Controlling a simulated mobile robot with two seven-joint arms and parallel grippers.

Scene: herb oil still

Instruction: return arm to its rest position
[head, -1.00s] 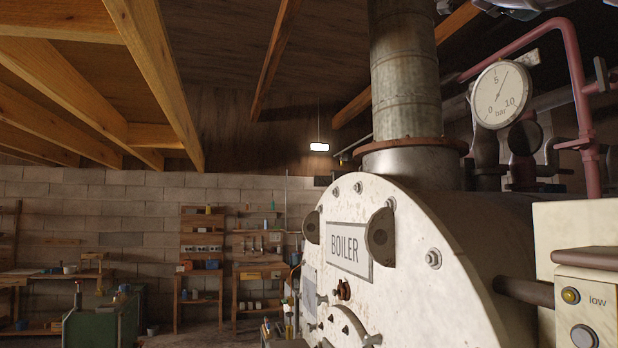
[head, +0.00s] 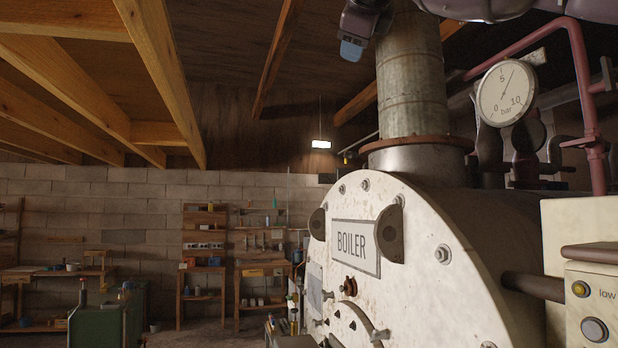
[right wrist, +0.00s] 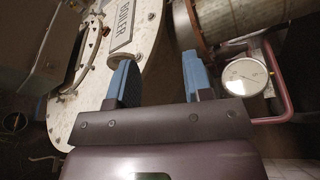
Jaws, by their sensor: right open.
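My right arm (head: 560,8) runs along the top edge to the right. In the right wrist view the gripper (right wrist: 160,76) has its two blue fingers apart with nothing between them. The boiler (head: 450,260) stands below the gripper, apart from it; its plate (right wrist: 126,27) shows past the fingers. My left gripper is not in view.
The flue (head: 411,90) rises close beside my right gripper. A pressure gauge (head: 506,93) and a red pipe (head: 578,75) stand to the right. A control box (head: 590,290) is at the lower right. Wooden beams (head: 160,75) cross the upper left; the air below them looks clear.

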